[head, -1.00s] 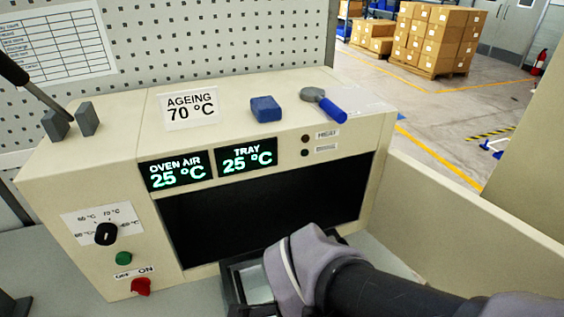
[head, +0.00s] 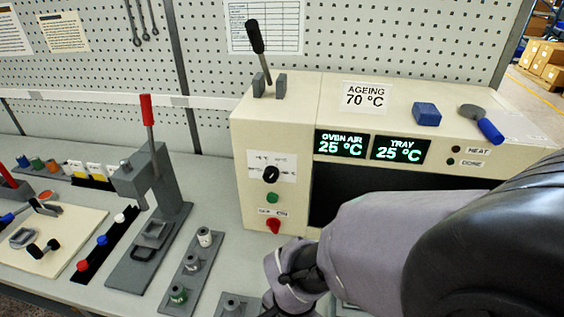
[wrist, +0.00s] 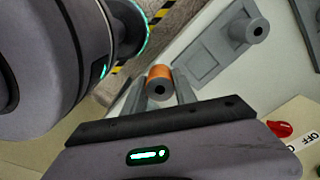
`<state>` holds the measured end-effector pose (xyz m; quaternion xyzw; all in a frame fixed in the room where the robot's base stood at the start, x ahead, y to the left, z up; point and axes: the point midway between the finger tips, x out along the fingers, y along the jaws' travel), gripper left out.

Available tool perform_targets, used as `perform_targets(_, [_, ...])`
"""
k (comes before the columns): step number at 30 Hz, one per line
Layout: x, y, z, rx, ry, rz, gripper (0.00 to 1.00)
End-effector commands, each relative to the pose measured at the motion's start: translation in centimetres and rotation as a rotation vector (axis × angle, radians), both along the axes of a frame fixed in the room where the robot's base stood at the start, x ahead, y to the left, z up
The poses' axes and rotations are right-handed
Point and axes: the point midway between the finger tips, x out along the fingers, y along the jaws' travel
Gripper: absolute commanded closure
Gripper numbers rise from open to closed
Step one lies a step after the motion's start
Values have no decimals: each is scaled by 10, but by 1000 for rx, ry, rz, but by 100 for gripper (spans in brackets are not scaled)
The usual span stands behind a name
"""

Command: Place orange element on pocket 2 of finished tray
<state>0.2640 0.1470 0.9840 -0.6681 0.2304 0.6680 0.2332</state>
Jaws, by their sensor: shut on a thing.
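The orange element (wrist: 159,76) is a small cylinder with a dark hole in its near end. My gripper (wrist: 160,92) is shut on it, one finger on each side, in the wrist view. A grey tray (wrist: 207,62) with an upright grey post lies beyond and to the right of it, apart from it. In the head view, a grey tray (head: 172,290) holds a white-topped and a green-marked piece. Part of another grey tray (head: 247,302) shows at the bottom edge. I cannot tell which is the finished tray or read pocket numbers. My arm hides the fingers and the orange element there.
The ageing oven (head: 262,110) stands right of the trays, with a red knob (head: 273,226). That knob is close to my gripper in the wrist view (wrist: 280,128). A lever press (head: 150,175) stands left of the trays. A black strip (head: 105,245) holds coloured pieces.

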Motion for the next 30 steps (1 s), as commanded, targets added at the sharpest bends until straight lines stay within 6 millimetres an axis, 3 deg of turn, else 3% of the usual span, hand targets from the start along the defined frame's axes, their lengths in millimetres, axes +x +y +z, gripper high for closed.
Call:
perform_targets(1, [11,10,-11,-2,1,2,100])
perform_targets(6, [49,41,-17,-1,2,1,100])
perform_targets(9, [61,51,-17,-2,1,1,100])
perform_targets(11, [64,54,-20,-2,1,1,100])
perform_targets(17, [64,54,-54,-3,3,0,100])
perform_targets(27, [65,54,-55,-2,1,0,100])
perform_targets(28, [65,54,-55,-2,1,0,63])
perform_targets(30, [64,54,-54,-2,1,1,49])
